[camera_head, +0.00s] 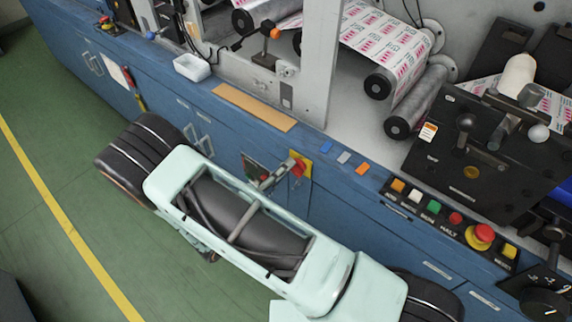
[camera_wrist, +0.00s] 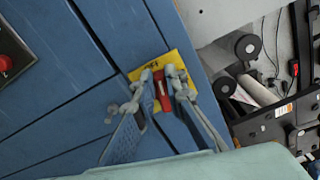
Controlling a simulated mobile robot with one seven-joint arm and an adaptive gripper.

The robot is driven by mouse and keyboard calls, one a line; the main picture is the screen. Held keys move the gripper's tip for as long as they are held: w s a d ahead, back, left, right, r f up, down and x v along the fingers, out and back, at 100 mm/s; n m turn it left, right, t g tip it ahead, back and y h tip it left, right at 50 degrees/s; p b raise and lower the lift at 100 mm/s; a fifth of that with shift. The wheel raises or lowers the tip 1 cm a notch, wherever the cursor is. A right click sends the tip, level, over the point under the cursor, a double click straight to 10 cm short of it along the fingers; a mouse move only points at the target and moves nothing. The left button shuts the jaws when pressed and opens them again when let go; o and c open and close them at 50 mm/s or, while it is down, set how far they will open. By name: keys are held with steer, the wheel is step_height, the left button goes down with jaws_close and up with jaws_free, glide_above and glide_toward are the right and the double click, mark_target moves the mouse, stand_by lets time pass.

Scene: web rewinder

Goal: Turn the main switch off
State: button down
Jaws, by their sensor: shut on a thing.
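The main switch (camera_head: 299,167) is a red handle on a yellow plate, set in the blue cabinet front. In the wrist view the red handle (camera_wrist: 162,91) sits between the fingers on the yellow plate (camera_wrist: 186,56). My gripper (camera_head: 286,171) reaches the switch from the left in the head view. In the wrist view my gripper (camera_wrist: 163,83) has one finger on each side of the handle and is shut on it. The fingers hide part of the handle and plate. The handle looks roughly upright along the fingers; its exact setting is hard to tell.
A panel with coloured buttons (camera_head: 450,221) and a red mushroom button (camera_head: 480,236) lies to the right. Printed web rolls (camera_head: 385,50) stand above the cabinet. A white tray (camera_head: 192,67) sits on the ledge. The green floor (camera_head: 60,235) at left is clear.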

steer(key=shift+f+n, duration=0.25)
steer(key=shift+n, duration=0.95)
steer(key=shift+p, duration=0.3)
steer(key=c, duration=2)
jaws_free()
steer(key=shift+o, duration=0.2)
steer(key=v, duration=1.2)
